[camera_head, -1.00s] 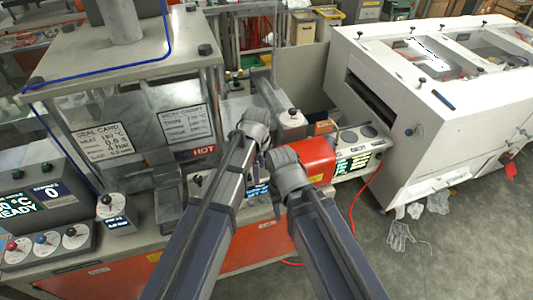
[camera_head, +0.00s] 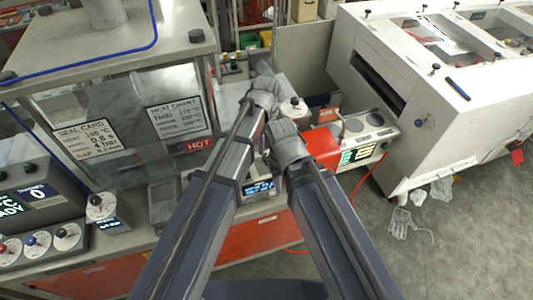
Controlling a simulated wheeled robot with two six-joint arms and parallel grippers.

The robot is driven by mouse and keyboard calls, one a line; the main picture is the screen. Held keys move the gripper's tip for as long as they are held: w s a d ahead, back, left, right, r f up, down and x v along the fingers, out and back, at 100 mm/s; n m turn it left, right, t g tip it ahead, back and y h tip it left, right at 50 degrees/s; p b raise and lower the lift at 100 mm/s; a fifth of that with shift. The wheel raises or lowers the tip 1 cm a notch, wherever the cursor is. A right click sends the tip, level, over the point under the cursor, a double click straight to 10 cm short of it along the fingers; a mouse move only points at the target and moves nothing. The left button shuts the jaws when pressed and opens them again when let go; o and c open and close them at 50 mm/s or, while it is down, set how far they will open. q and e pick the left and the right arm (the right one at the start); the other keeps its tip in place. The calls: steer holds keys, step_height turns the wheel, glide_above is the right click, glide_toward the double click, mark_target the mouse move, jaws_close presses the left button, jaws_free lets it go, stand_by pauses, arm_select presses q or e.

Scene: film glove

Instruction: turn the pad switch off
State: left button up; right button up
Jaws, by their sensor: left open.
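My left gripper (camera_head: 263,72) reaches forward over the bench, past the small display box (camera_head: 258,188), and points at the back of the bench; it is open with nothing seen in it. My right gripper (camera_head: 284,132) is beside it, close to the red box (camera_head: 325,143); its fingertips are hidden, so I cannot tell its opening. A pale block with a dark knob on top (camera_head: 294,108) stands just right of my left gripper. Another knob box with a lit screen (camera_head: 102,210) stands at the left. No label reads as the pad switch, so I cannot tell which control it is.
The sealing press (camera_head: 120,100) with glass walls and a HOT label fills the left. A console with dials (camera_head: 40,205) is at the far left. A counter unit with round pads (camera_head: 365,135) and a big white machine (camera_head: 440,110) are at the right.

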mark_target(266, 156)
arm_select(q)
step_height(266, 156, down, 8)
steer(key=b, duration=0.7)
steer(key=shift+w+r, duration=0.1)
steer(key=shift+r, duration=0.1)
steer(key=shift+r, duration=0.1)
jaws_close()
